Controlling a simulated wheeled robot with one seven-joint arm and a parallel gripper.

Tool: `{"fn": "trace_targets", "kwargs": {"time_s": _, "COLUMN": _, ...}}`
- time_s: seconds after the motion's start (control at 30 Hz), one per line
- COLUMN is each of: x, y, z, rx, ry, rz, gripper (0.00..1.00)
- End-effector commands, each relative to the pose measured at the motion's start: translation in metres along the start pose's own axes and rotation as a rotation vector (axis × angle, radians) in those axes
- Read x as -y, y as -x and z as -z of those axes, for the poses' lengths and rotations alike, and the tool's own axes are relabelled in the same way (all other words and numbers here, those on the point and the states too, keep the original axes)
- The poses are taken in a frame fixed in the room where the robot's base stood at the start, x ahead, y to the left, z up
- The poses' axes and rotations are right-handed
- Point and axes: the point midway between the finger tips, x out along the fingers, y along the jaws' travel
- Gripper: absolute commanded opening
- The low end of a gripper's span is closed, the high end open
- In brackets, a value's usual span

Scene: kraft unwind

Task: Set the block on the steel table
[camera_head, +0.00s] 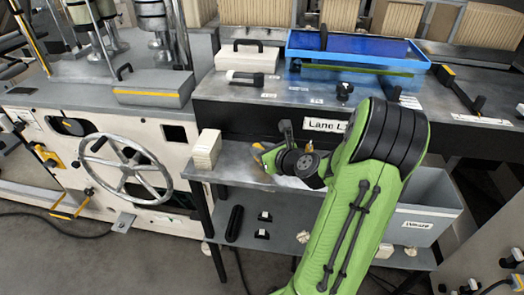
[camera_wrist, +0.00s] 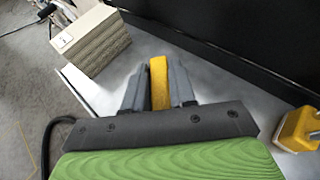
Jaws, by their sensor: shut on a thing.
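My gripper (camera_wrist: 159,85) is shut on a narrow yellow block (camera_wrist: 158,80), which stands between its two dark fingers in the wrist view. In the head view my gripper (camera_head: 265,157) is low over the steel table (camera_head: 228,166), right of a cream stack, and a small yellow-orange part of the block (camera_head: 258,147) shows at its tip. The steel table also shows under and around the fingers in the wrist view (camera_wrist: 205,88). I cannot tell whether the block touches the steel. Its lower part is hidden by the fingers.
The cream ridged stack (camera_wrist: 90,42) stands at the table's left end, apart from my fingers. A yellow item (camera_wrist: 299,130) is at the right. A dark wall (camera_wrist: 240,40) runs along the back. A lower shelf (camera_head: 250,215) holds black items. A handwheel (camera_head: 125,168) is left.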

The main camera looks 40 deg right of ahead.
Motion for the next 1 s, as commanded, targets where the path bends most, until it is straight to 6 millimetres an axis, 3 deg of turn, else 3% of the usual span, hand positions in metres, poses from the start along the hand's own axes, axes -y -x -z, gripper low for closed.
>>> {"fn": "trace_targets", "kwargs": {"time_s": 0.03, "x": 0.000, "y": -0.001, "z": 0.002, "rx": 0.000, "ry": -0.001, "rz": 0.000, "gripper": 0.27}}
{"fn": "trace_targets", "kwargs": {"time_s": 0.2, "x": 0.000, "y": 0.000, "z": 0.001, "rx": 0.000, "ry": 0.000, "rz": 0.000, "gripper": 0.51}}
{"fn": "trace_targets", "kwargs": {"time_s": 0.53, "x": 0.001, "y": 0.004, "z": -0.003, "rx": -0.001, "ry": -0.001, "rz": 0.001, "gripper": 0.51}}
{"fn": "trace_targets", "kwargs": {"time_s": 0.9, "x": 0.001, "y": 0.096, "z": -0.005, "rx": -0.001, "ry": -0.004, "rz": 0.006, "gripper": 0.51}}
{"fn": "trace_targets", "kwargs": {"time_s": 1.0, "x": 0.001, "y": 0.112, "z": -0.002, "rx": -0.001, "ry": -0.001, "rz": 0.005, "gripper": 0.51}}
